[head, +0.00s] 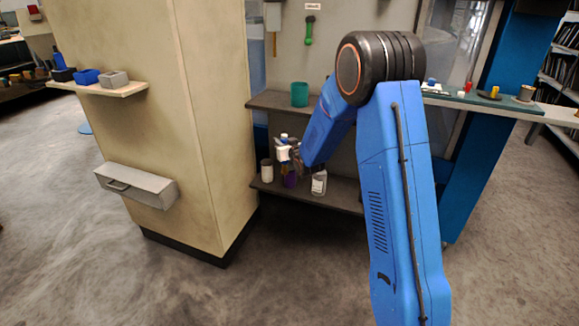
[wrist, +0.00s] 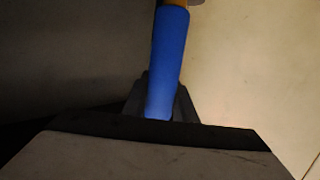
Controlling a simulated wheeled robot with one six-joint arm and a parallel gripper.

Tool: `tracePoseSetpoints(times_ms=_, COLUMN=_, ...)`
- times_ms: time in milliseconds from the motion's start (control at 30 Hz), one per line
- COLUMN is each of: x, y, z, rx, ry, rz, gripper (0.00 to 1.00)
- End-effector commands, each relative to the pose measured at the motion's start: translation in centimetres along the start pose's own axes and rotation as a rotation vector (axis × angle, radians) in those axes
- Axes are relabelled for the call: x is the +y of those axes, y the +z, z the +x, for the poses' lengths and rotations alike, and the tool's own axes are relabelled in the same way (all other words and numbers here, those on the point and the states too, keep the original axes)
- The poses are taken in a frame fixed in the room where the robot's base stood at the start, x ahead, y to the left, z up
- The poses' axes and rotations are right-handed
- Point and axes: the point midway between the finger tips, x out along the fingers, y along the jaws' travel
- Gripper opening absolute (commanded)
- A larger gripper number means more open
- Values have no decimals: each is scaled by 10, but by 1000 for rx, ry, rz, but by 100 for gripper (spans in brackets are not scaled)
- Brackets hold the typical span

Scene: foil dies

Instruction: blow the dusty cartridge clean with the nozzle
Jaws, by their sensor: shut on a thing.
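In the wrist view my gripper (wrist: 162,108) is shut on a smooth blue handle (wrist: 170,55). The handle stands up out of the dark jaws and has an orange-yellow collar at its far end, cut off by the picture's top edge. It may be the nozzle, but its tip is out of view. In the head view my arm reaches down toward the lower shelf, and the gripper end is small and mixed with the items there. A grey block (head: 115,80) on the left wall shelf may be the dusty cartridge; I cannot tell.
Bottles, including a white one (head: 319,182), and a pale cup (head: 267,170) stand on the lower shelf (head: 340,197). A green cup (head: 299,94) stands above. A beige pillar (head: 190,120) carries a grey drawer box (head: 137,185). A green tool (head: 309,30) hangs behind. The left floor is clear.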

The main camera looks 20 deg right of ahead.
Motion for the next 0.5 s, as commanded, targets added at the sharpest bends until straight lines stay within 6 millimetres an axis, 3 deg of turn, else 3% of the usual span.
tracePoseSetpoints(times_ms=500, x=-31, y=4, z=-29, rx=2, ry=-2, rz=-1, gripper=0)
